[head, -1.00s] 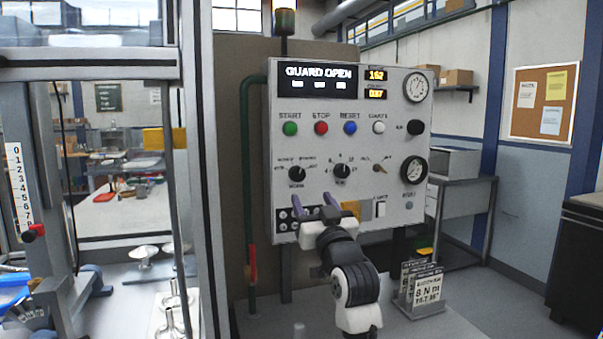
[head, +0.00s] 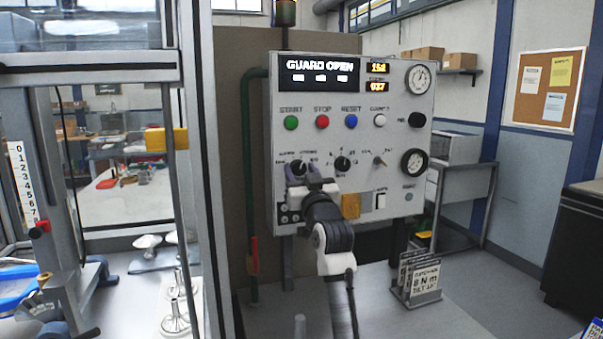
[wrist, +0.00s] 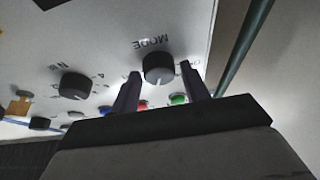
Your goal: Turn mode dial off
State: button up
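The MODE dial (head: 298,167) is a black round knob at the left of the control panel's dial row. In the wrist view the dial (wrist: 158,68) appears between my two fingers, with its label upside down and a pale pointer mark towards the bottom. My gripper (head: 304,175) is open in front of the dial, one purple finger on each side with visible gaps. I cannot tell how far the fingertips reach along the knob. In the head view my gripper partly hides the dial's lower part and label.
A second black dial (head: 342,164) and a small selector (head: 379,161) sit to the right. Green (head: 291,122), red (head: 322,122) and blue (head: 351,121) buttons are above. A green pipe (head: 248,170) runs left of the panel. A sign stand (head: 417,279) stands on the bench.

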jog(key=c, duration=0.7)
jog(key=shift+o, duration=0.2)
